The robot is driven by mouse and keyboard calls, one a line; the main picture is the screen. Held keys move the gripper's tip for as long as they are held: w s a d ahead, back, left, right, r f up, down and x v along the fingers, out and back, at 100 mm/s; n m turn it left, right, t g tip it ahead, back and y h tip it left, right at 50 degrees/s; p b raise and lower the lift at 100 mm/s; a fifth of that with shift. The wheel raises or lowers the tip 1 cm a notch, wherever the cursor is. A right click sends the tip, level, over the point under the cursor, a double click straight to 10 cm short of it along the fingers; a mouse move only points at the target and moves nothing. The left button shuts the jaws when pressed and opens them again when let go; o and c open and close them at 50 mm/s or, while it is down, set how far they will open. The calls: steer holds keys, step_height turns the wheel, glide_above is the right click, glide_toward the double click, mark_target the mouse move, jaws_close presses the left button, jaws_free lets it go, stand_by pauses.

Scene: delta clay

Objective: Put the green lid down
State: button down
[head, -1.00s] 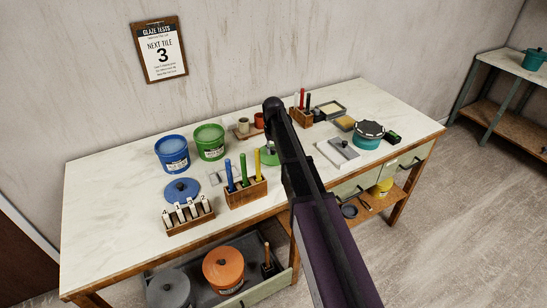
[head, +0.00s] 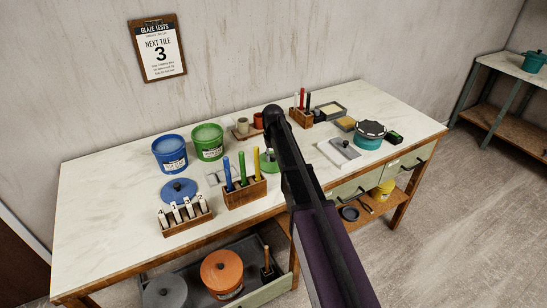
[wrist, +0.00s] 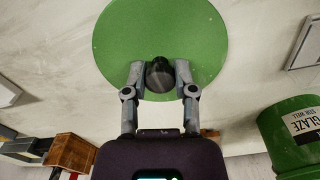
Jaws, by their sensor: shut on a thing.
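The green lid (wrist: 205,30) is a round disc with a dark knob (wrist: 160,74) in its middle. In the wrist view my gripper (wrist: 160,78) is shut on that knob, one finger on each side. In the head view the lid (head: 268,153) shows only partly, behind my arm and beside the holder with coloured sticks. I cannot tell whether the lid touches the table (head: 112,215). The green glaze bucket (head: 208,142) stands open at the back of the table; it also shows in the wrist view (wrist: 280,130).
A blue bucket (head: 170,154) stands left of the green one, with a blue lid (head: 179,190) in front. A wooden holder (head: 245,193) with coloured sticks and a rack of numbered tiles (head: 185,218) stand near the front edge. The table's left end is clear.

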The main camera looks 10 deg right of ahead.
mark_target(273, 155)
steer(key=shift+f, duration=0.2)
steer(key=shift+c, duration=2.1)
jaws_free()
steer(key=shift+r, duration=0.2)
step_height(273, 155, up, 12)
steer(key=p, duration=1.2)
steer(key=s+m, duration=0.1)
steer(key=s, duration=2.8)
steer(key=shift+d, duration=0.15)
